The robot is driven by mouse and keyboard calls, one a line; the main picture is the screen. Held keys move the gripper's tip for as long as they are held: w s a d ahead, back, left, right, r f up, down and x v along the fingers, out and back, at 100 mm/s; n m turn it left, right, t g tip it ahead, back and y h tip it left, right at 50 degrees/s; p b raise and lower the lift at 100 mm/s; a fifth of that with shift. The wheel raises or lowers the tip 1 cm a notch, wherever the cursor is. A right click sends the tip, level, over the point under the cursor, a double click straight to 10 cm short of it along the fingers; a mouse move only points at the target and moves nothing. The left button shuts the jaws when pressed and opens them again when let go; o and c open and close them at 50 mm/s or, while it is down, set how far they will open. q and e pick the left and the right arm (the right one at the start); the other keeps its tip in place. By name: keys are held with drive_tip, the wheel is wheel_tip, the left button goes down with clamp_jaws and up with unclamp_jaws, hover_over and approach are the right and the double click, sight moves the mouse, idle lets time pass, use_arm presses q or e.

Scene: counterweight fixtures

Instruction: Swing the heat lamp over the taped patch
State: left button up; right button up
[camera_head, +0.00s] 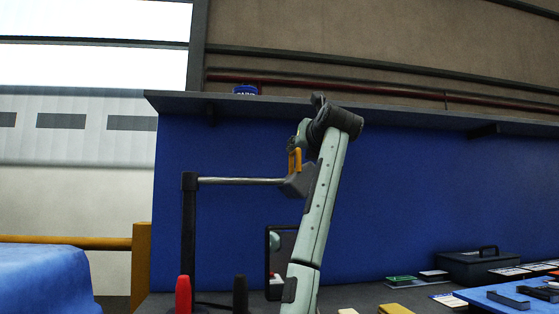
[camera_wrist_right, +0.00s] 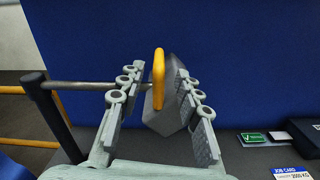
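The heat lamp has a dark upright post (camera_head: 189,230), a thin metal boom (camera_head: 240,181) reaching right, and a grey wedge-shaped head (camera_head: 296,186) with a yellow handle (camera_head: 292,160). My right gripper (camera_head: 300,140) is at the handle, partly hidden by my own arm. In the right wrist view, my right gripper (camera_wrist_right: 156,80) is open. The yellow handle (camera_wrist_right: 158,70) stands between its two fingers, with visible gaps on both sides. The grey head (camera_wrist_right: 165,112) is behind the handle. I cannot make out the taped patch. My left gripper is not in view.
A blue wall panel (camera_head: 420,190) stands behind the lamp, under a shelf (camera_head: 400,115). A dark toolbox (camera_head: 478,266) and a blue tray (camera_head: 510,298) are at the right. Red (camera_head: 183,293) and black (camera_head: 240,293) upright grips are low in front. A blue curved surface (camera_head: 45,280) is at left.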

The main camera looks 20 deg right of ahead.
sight(294, 153)
drive_tip(key=shift+w+r, duration=0.1)
drive_tip(key=shift+w, duration=0.15)
drive_tip(key=p+x, duration=0.2)
drive_tip(key=x, duration=0.4)
drive_tip(key=shift+w+d+r, duration=0.1)
drive_tip(key=shift+w, duration=0.1)
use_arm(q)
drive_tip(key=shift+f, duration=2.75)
use_arm(e)
drive_tip(key=shift+w+d, duration=0.15)
drive_tip(key=shift+w, duration=0.55)
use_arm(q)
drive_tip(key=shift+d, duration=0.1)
use_arm(e)
clamp_jaws()
